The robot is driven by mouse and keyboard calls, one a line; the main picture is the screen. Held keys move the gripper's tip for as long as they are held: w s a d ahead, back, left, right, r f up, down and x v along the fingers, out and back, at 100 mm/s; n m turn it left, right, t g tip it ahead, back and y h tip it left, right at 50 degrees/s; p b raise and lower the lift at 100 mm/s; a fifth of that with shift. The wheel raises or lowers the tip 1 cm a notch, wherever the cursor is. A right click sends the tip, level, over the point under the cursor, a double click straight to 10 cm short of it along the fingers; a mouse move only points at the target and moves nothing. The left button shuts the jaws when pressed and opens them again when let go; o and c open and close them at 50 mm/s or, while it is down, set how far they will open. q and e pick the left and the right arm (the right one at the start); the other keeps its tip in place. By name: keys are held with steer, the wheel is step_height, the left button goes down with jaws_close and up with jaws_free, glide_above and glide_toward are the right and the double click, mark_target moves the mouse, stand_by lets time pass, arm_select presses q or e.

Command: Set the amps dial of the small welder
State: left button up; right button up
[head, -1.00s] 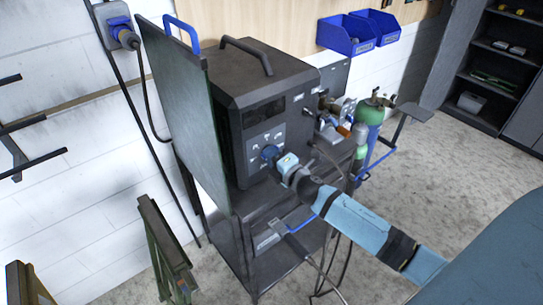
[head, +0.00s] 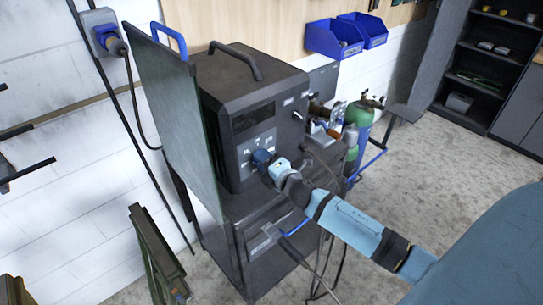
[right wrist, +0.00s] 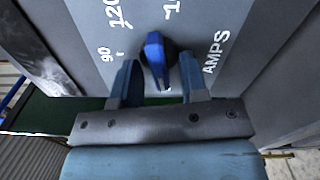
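The small welder (head: 248,84) is a dark box with a grey front panel, standing on a cart. Its blue amps dial (right wrist: 158,60) sits on the panel beside the printed AMPS, with 90 and 120 to its upper left in the right wrist view. The dial also shows in the head view (head: 261,158), partly covered by my gripper. My right gripper (right wrist: 159,82) is open, with one finger on either side of the dial. Small gaps show between fingers and dial; contact cannot be told. My left gripper is out of view.
A dark upright panel (head: 172,105) with a blue handle stands close left of the welder front. Green gas cylinders (head: 360,118) stand behind to the right. Cables hang below my right arm. Open concrete floor (head: 440,160) lies to the right.

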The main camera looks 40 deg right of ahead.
steer(key=s+d+b, duration=0.1)
steer(key=s+b, duration=0.2)
steer(key=s, duration=1)
steer(key=shift+s, duration=0.25)
steer(key=s+a+f+m+g+y, duration=0.1)
steer(key=s+a+f+m+g, duration=0.2)
steer(key=s+a+f+m, duration=0.4)
steer(key=s+a+f+m+g+y+p, duration=0.1)
steer(key=s+a+f+m+g, duration=0.3)
steer(key=a+f+m, duration=0.6)
step_height(320, 180, down, 2)
steer(key=s+m, duration=0.1)
steer(key=s, duration=0.1)
steer(key=shift+s+a, duration=0.2)
steer(key=shift+s, duration=0.15)
steer(key=shift+d, duration=0.1)
